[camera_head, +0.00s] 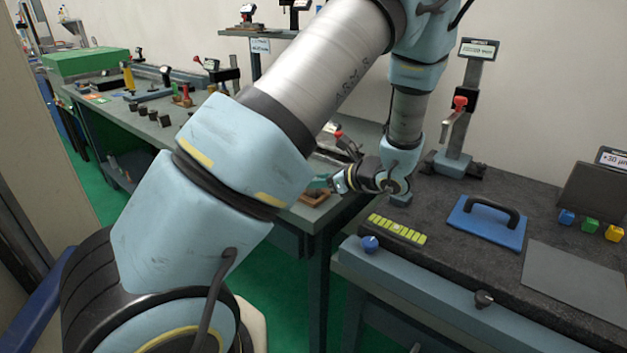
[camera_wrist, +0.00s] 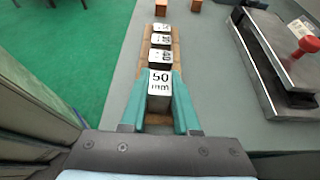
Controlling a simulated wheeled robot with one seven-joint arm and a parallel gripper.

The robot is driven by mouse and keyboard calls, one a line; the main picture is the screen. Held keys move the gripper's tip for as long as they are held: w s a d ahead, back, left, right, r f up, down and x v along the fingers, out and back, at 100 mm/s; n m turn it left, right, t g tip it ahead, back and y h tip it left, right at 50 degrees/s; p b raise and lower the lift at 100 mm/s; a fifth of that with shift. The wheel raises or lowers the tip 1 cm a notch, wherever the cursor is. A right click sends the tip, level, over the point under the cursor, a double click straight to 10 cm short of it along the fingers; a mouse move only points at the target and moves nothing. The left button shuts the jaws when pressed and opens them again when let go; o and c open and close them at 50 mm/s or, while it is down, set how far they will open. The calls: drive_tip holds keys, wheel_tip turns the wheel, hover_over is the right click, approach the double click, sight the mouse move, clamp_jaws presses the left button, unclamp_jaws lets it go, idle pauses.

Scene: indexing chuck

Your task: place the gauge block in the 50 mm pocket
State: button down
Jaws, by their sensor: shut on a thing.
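My gripper (camera_wrist: 161,100) has teal fingers on both sides of the gauge block (camera_wrist: 159,88), a steel block marked "50 mm", and is shut on it. The block is over the near end of a narrow wooden tray (camera_wrist: 147,52), in line with smaller marked blocks. The tray shows beneath it, but I cannot tell whether it is seated in the 50 mm pocket or just above; that pocket is hidden. In the head view my gripper (camera_head: 322,183) is low over the wooden tray (camera_head: 315,199) at the bench edge, and the block cannot be made out.
In the wrist view a dark metal fixture with a red knob (camera_wrist: 310,44) stands to the right, with bare grey bench between. Green floor (camera_wrist: 75,55) lies left of the bench. In the head view a dark granite plate with a blue handled pad (camera_head: 485,226) is to the right.

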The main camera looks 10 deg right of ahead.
drive_tip(key=shift+f, duration=0.15)
drive_tip(key=c, duration=0.6)
unclamp_jaws()
drive_tip(key=shift+c, duration=0.2)
drive_tip(key=b+v, duration=0.2)
drive_tip(key=v, duration=1)
drive_tip(key=s+a+n+g+h, duration=0.3)
drive_tip(key=a+n+g+h, duration=0.1)
drive_tip(key=a+n, duration=0.8)
drive_tip(key=s+a+n+g+h, duration=0.3)
drive_tip(key=a+n+h, duration=0.2)
drive_tip(key=a+n, duration=0.6)
drive_tip(key=shift+a+f+n+g, duration=0.3)
drive_tip(key=shift+a+n+g, duration=0.1)
drive_tip(key=shift+n, duration=1.3)
